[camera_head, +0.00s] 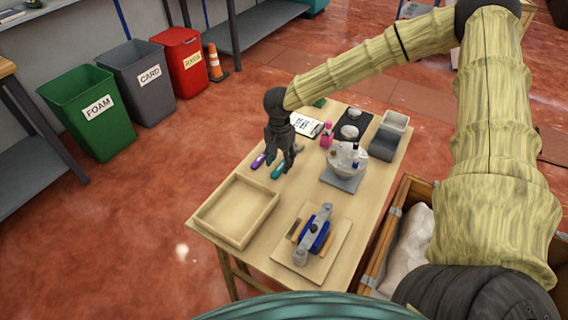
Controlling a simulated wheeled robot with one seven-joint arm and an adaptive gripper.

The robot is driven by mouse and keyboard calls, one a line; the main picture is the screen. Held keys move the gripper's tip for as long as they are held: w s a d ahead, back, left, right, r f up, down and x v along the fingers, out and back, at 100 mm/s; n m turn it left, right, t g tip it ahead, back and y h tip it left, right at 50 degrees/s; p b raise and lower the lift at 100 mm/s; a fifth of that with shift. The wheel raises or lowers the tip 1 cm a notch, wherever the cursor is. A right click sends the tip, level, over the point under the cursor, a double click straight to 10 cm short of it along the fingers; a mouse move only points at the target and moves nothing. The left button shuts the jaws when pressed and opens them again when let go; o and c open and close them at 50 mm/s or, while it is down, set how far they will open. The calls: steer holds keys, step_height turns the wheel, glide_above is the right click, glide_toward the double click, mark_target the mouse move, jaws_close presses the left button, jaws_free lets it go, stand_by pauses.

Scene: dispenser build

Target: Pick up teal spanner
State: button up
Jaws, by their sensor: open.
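The teal spanner (277,172) lies on the wooden table (240,254), behind the empty tray. My gripper (279,158) is above it, pointing down with its dark fingers apart. The fingers hide part of the teal spanner. I cannot tell whether the fingertips touch it. A purple tool (259,160) lies just left of the gripper.
A shallow wooden tray (207,222) stands in front. A board with a grey and blue device (318,232) is at the front right. A white dispenser-like assembly (346,160), a pink bottle (327,136), a clipboard (305,124) and grey bins (383,145) stand right and behind.

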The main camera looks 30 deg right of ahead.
steer(key=shift+f, duration=1.15)
jaws_close()
steer(key=shift+d, duration=0.1)
